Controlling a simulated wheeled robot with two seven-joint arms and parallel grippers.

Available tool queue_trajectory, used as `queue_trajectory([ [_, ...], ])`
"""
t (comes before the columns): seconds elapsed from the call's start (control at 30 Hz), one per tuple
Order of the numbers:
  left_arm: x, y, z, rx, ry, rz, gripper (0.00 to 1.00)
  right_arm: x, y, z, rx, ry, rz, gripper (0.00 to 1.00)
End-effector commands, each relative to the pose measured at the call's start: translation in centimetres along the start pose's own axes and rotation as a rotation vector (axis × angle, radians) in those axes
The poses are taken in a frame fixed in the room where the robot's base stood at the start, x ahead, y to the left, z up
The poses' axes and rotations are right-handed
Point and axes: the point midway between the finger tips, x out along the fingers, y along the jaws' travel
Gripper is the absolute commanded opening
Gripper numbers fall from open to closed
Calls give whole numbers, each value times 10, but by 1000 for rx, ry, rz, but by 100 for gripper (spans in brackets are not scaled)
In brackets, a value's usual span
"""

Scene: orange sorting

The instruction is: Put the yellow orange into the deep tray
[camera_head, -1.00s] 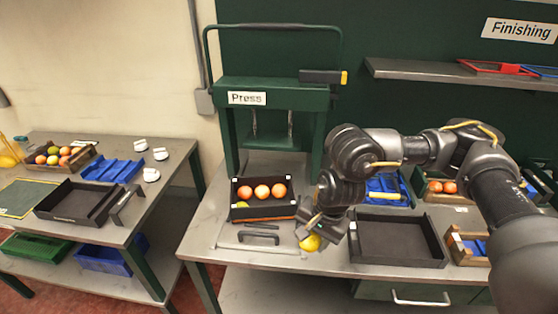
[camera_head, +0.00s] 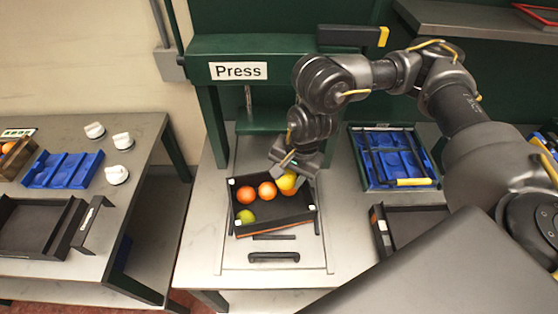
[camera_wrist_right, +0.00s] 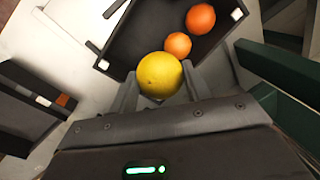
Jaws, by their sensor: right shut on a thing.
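My right gripper (camera_head: 292,170) is shut on the yellow orange (camera_head: 287,181) and holds it over the right back part of a black tray (camera_head: 278,229) in front of the press. In the right wrist view the yellow orange (camera_wrist_right: 160,75) sits between the two fingers. The tray holds orange fruits (camera_head: 246,195) at the back and a green one (camera_head: 244,217) at the front left. One orange fruit is partly hidden behind the yellow one. Whether the yellow orange touches the tray or its fruit I cannot tell. My left gripper is out of view.
The green press (camera_head: 270,60) stands behind the tray. A blue divided tray (camera_head: 394,155) and another black tray (camera_head: 380,232) lie to the right, the latter partly hidden by my arm. A black handle (camera_head: 273,257) is in front. A side table with trays is at left.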

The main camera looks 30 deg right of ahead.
Motion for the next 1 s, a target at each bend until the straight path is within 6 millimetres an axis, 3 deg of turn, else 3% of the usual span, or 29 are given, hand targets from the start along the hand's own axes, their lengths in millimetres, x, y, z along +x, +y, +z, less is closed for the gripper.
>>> queue_trajectory([
  [0.17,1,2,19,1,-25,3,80,2,3,0,2,2,-1,24],
  [0.47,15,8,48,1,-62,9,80,30,-2,-6,3,-7,9,24],
  [0.57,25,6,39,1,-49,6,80,42,1,-7,3,-8,10,24],
  [0.77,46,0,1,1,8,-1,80,68,7,-6,2,-8,9,24],
  [0.87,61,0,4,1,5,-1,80,82,9,-6,0,-7,8,24],
  [1.0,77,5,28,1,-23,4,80,99,13,-6,-2,-8,8,24],
])
